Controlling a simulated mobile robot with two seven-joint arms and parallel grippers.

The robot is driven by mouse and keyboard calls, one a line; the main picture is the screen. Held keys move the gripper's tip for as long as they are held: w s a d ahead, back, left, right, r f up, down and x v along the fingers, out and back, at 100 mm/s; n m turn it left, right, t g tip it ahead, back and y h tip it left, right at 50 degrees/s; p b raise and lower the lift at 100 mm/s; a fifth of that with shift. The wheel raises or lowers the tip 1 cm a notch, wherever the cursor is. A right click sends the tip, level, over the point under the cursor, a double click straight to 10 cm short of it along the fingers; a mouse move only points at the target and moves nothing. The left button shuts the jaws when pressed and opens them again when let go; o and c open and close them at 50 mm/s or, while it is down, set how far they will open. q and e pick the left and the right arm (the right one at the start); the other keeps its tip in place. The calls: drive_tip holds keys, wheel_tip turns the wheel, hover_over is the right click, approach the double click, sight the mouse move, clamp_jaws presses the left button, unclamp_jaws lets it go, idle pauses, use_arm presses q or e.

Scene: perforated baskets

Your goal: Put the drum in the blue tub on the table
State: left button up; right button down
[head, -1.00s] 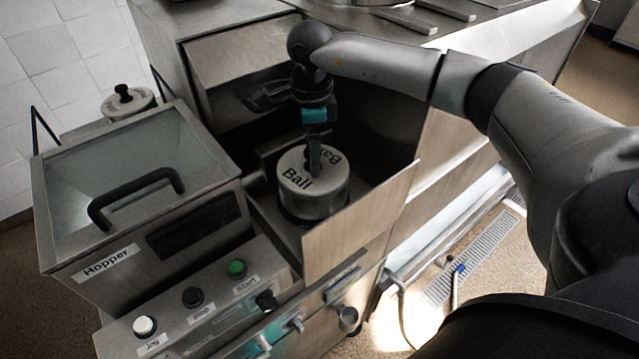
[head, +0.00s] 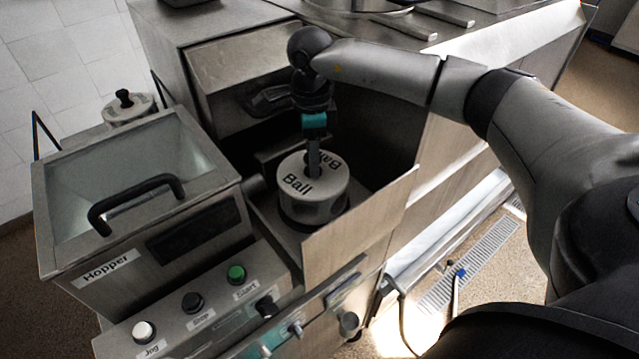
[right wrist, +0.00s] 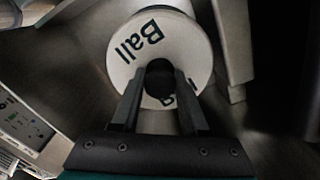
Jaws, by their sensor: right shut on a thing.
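The drum (head: 325,198) is a round metal canister with a pale lid marked "Ball". It sits upright in the open bay of the steel machine in the head view. My right gripper (head: 313,165) points down at the lid's centre and is shut on the drum's dark knob, which shows between the fingers in the right wrist view (right wrist: 158,80). The lid also fills the top of that view (right wrist: 190,45). I cannot tell whether the drum touches the bay floor. My left gripper is not in view, and I see no blue tub.
A steel panel (head: 358,220) rises at the bay's front right. A hopper (head: 135,175) with a black handle stands left, above a panel of buttons (head: 200,305). Another knobbed canister (head: 128,107) stands behind it. A steel worktop with utensils (head: 440,14) lies at the back.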

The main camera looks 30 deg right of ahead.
drive_tip(key=shift+r, duration=0.15)
idle(0.4)
drive_tip(key=shift+r+p, duration=1.6)
drive_tip(key=shift+r, duration=0.6)
drive_tip(key=shift+s+r+p, duration=0.9)
drive_tip(key=shift+r+p, duration=2)
drive_tip(key=shift+r, duration=1.05)
wheel_tip(320, 180, up, 5)
drive_tip(key=p, duration=0.1)
hover_over(320, 178)
drive_tip(key=shift+s+f, duration=0.2)
drive_tip(key=shift+s, duration=0.15)
